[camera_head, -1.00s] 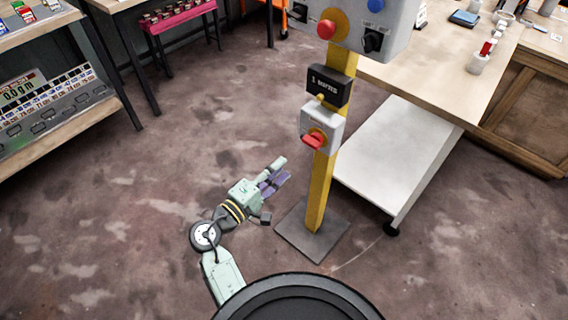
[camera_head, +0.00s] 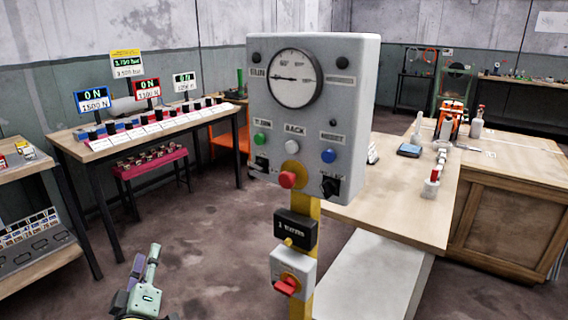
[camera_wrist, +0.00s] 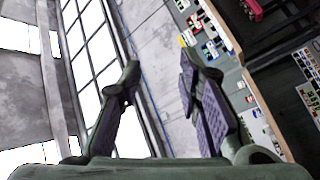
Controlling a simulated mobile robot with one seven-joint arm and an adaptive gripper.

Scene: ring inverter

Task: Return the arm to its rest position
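My gripper (camera_head: 145,268) is at the lower left of the head view, pale green with purple finger pads. It points up and away from me, over the floor and left of the yellow post. In the wrist view my gripper (camera_wrist: 160,80) has its two fingers well apart, with nothing between them. The wrist camera looks toward windows and a wall, tilted. Most of my arm is below the edge of the head view.
A grey control box (camera_head: 313,115) with a gauge stands on a yellow post, with a red switch (camera_head: 286,285) low on it. A wooden workbench (camera_head: 400,215) is at right, and a table of instruments (camera_head: 85,150) at left. Open floor (camera_head: 205,235) lies between.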

